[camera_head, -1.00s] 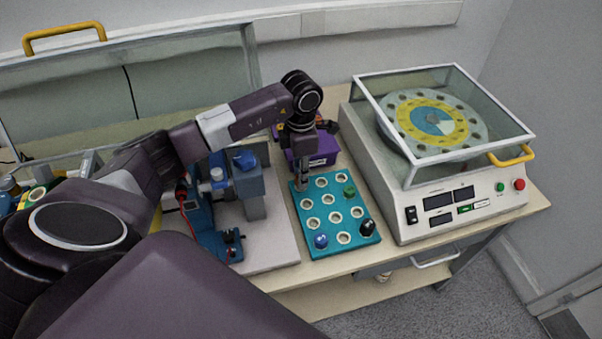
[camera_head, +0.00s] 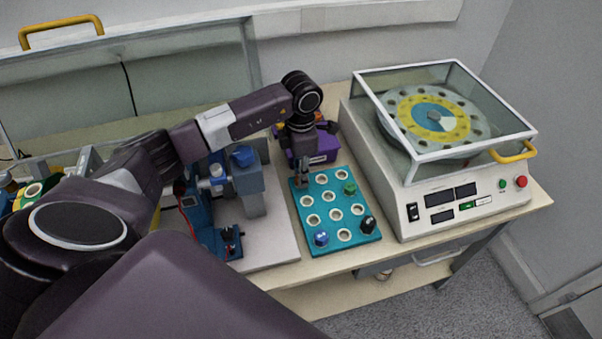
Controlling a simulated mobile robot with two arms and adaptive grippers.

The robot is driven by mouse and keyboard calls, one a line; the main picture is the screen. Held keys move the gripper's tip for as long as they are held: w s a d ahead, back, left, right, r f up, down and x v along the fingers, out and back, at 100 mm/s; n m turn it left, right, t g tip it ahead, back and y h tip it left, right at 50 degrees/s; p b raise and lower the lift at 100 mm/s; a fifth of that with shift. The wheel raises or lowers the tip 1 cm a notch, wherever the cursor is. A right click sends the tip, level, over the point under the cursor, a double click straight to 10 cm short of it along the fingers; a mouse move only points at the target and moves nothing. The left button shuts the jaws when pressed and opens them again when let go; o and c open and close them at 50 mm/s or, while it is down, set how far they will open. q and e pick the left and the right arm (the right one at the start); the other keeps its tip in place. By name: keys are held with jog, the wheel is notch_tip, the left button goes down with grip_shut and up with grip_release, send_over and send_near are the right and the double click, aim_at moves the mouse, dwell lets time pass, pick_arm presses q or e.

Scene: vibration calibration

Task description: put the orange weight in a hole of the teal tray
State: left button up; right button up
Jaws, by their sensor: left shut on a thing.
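The teal tray (camera_head: 338,237) lies on the bench and has rows of white-rimmed holes. A green weight (camera_head: 350,188), a blue weight (camera_head: 321,239) and a black weight (camera_head: 368,223) stand in it. My left gripper (camera_head: 302,183) points down at the tray's far left corner, over the hole there. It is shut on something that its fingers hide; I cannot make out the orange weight. I cannot tell whether the held thing is inside the hole or just above it. My right gripper is not in view.
A purple box (camera_head: 320,150) stands just behind the tray. A blue and grey machine (camera_head: 247,185) stands to the left. A white device with a glass cover (camera_head: 455,205) stands close on the right. The bench's front edge is just before the tray.

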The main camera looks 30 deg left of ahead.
pick_arm(q)
jog(key=o, duration=1)
jog(key=shift+c, duration=0.2)
notch_tip(320, 180, up, 12)
jog(key=shift+s+f, duration=0.1)
